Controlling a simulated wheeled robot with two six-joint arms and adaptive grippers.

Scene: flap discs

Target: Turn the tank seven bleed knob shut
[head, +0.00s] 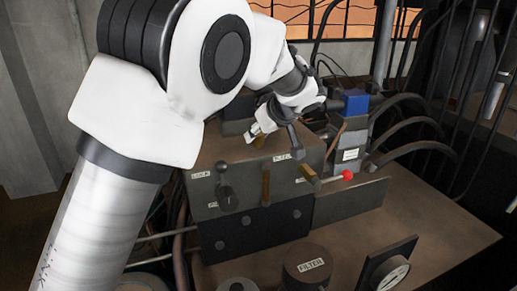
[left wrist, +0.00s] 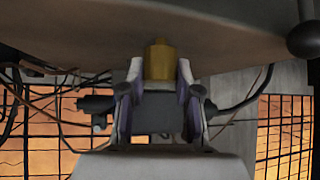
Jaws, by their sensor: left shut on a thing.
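A brass knob (left wrist: 159,60) stands between the two fingers of my left gripper (left wrist: 159,80) in the left wrist view. The fingers are shut on its sides. In the head view my left gripper (head: 274,138) is above the top of the grey valve block (head: 240,155), and the brass knob (head: 259,141) shows partly behind a finger. A label that seems to read BLEED (head: 283,155) is on the block near it. No tank number is readable. My right gripper is not in view.
Brass levers (head: 266,184) and a black-knobbed lever (head: 222,167) stand on the block's front. A red ball handle (head: 347,175) is to the right. A FILTER cap (head: 308,266) and a gauge (head: 393,276) are in front. Hoses crowd the right; the bench at lower right is clear.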

